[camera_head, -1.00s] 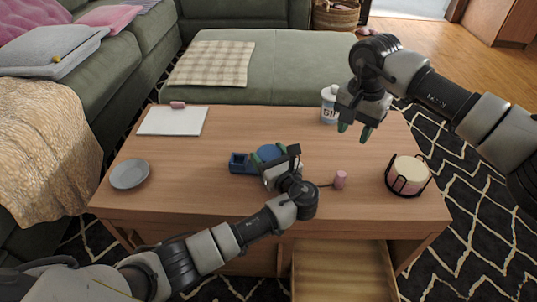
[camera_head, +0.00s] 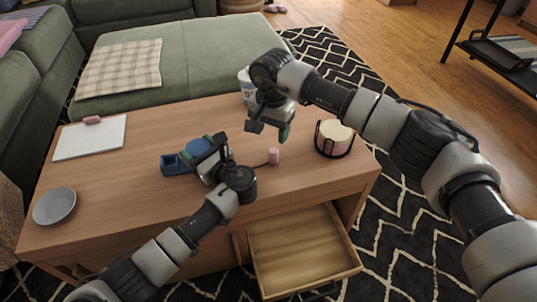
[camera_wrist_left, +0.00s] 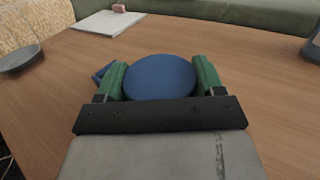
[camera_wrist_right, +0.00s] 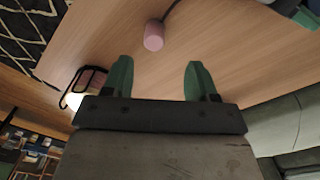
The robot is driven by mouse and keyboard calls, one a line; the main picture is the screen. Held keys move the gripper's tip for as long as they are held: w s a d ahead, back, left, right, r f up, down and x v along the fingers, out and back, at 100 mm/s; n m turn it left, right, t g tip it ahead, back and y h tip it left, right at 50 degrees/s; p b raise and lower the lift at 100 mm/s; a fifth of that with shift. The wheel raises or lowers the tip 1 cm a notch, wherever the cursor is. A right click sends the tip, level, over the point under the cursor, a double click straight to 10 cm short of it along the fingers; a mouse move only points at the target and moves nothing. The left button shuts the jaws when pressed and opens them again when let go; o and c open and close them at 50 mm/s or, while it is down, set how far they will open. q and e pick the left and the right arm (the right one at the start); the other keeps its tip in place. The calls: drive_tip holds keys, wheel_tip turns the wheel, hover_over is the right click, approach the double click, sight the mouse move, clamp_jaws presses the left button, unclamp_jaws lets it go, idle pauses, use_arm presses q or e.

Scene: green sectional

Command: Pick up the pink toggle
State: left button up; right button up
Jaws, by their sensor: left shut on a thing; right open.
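The pink toggle (camera_head: 273,156) is a small pink cylinder on the wooden table, with a thin dark cord running left from it. It also shows in the right wrist view (camera_wrist_right: 154,36), beyond the fingertips. My right gripper (camera_head: 268,133) is open and empty, above the table just behind the toggle, not touching it. My left gripper (camera_head: 205,150) is shut on a round blue thing (camera_wrist_left: 160,77), with a green finger on each side of it. A blue block-like part (camera_head: 175,164) shows left of the left gripper. The cord's far end is hidden by the left gripper.
A black wire holder with a cream candle-like cylinder (camera_head: 334,137) stands right of the toggle. A white container (camera_head: 246,84) stands behind the right gripper. A grey plate (camera_head: 54,206) and a white pad (camera_head: 90,137) lie at left. An open drawer (camera_head: 302,248) juts out in front.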

sight(274, 150)
wheel_tip(274, 150, down, 4)
drive_tip(key=shift+r, duration=0.2)
drive_tip(key=shift+s+d+f, duration=0.15)
drive_tip(key=shift+f, duration=1.25)
drive_tip(key=shift+s+d+f, duration=0.1)
drive_tip(key=shift+s+f, duration=0.05)
drive_tip(key=shift+f, duration=1.2)
drive_tip(key=shift+c, duration=0.3)
drive_tip(key=c, duration=1)
drive_tip(key=shift+r, duration=0.15)
wheel_tip(274, 150, up, 10)
drive_tip(key=shift+f, duration=0.1)
